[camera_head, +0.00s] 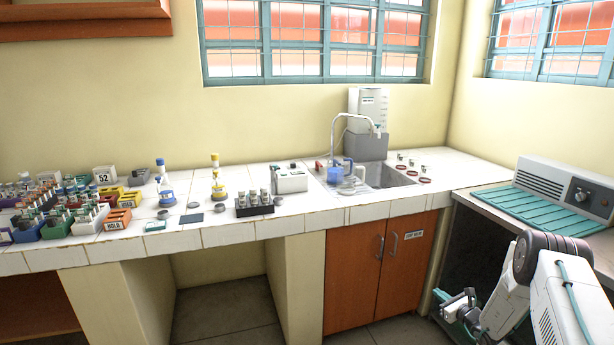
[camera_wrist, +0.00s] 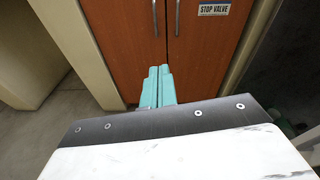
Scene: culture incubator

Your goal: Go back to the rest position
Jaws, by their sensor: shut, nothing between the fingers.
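My gripper (camera_head: 441,296) hangs low at the right of the head view, in front of the counter and near the orange cabinet doors (camera_head: 378,270). My white arm bends down to it from the lower right. In the wrist view my gripper (camera_wrist: 155,72) shows its two teal fingers side by side, shut with nothing between them. They point towards the cabinet doors (camera_wrist: 185,45), below the "STOP VALVE" label (camera_wrist: 214,8). No held object shows.
A white tiled counter (camera_head: 300,218) carries tube racks, bottles, a small device (camera_head: 290,177) and a sink (camera_head: 390,176). A grey unit (camera_head: 562,190) with a teal ribbed mat (camera_head: 540,212) stands on the right counter, close to my arm. Open floor (camera_head: 230,310) shows under the counter.

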